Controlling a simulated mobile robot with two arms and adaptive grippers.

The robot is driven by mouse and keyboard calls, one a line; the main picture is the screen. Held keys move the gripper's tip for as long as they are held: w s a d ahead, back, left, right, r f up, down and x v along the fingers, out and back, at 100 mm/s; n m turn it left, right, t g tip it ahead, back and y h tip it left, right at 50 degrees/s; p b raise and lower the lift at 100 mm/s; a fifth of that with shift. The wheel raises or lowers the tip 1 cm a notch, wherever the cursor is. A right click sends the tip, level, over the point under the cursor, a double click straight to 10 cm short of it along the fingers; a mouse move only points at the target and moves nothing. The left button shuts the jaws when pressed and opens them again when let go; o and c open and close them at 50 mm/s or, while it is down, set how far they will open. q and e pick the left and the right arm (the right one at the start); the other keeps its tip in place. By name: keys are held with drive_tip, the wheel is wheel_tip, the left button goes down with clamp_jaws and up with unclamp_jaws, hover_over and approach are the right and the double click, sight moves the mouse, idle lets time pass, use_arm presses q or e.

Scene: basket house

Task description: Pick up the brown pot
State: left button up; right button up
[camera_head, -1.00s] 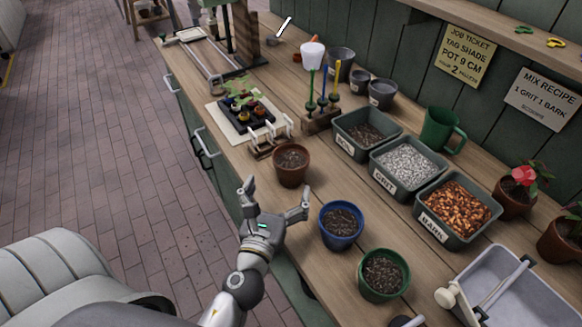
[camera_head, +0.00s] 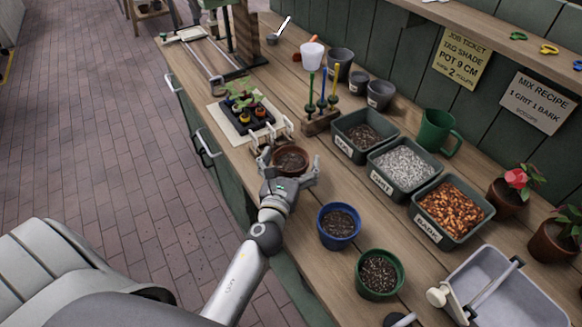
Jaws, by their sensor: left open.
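The brown pot (camera_head: 290,158), filled with dark soil, stands on the wooden bench in the middle of the view. My left gripper (camera_head: 290,166) is at the near side of the pot, its fingers spread open to the left and right of it. The fingers and palm hide the lower front of the pot. I cannot tell whether the fingers touch it.
A blue pot (camera_head: 339,224) and a green pot (camera_head: 379,273) stand to the right and nearer. A seedling tray (camera_head: 246,117) and tool holder (camera_head: 319,122) stand behind. Bins of soil (camera_head: 364,134), grit (camera_head: 404,163) and bark (camera_head: 450,212) line the right.

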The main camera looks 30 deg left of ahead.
use_arm(q)
drive_tip(key=shift+w, duration=0.1)
drive_tip(key=c, duration=1.1)
drive_tip(key=shift+o, duration=0.2)
drive_tip(key=shift+r, duration=0.1)
